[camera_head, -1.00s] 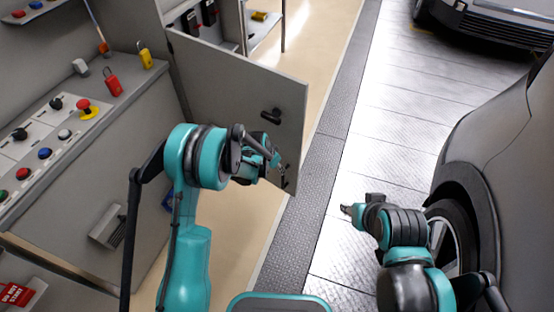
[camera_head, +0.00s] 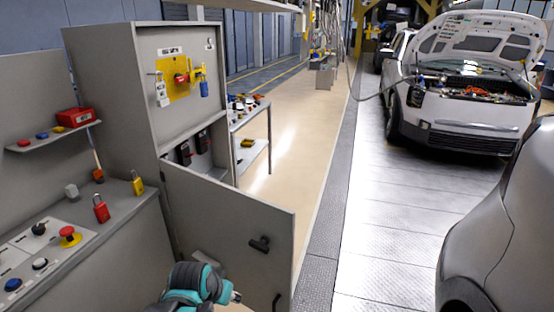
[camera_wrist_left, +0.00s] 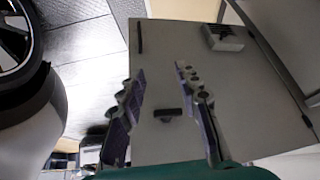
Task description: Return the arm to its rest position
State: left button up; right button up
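My left arm shows low in the head view, with a teal and black wrist joint (camera_head: 195,283) in front of the open cabinet door. My left gripper (camera_wrist_left: 160,72) shows in the left wrist view with its two dark fingers spread apart and nothing between them. Behind the fingers is the grey cabinet door (camera_wrist_left: 185,45) with a dark handle (camera_wrist_left: 168,115). I cannot tell how far the fingers are from the door. My right arm and gripper are in neither current view.
The cabinet door (camera_head: 215,215) stands open, its black handle (camera_head: 260,244) facing me. A control panel with a red button (camera_head: 69,236) is at left. Red (camera_head: 101,211) and yellow padlocks (camera_head: 137,186) stand on the ledge. Cars are at right; the floor between is clear.

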pick_arm(q)
jog(key=s+a+r+n+t+y, duration=0.1)
jog(key=s+a, duration=0.3)
jog(key=s, duration=1)
jog(key=shift+a+r+n+t, duration=0.15)
jog(key=shift+a+n+t, duration=0.15)
jog(key=shift+n, duration=0.6)
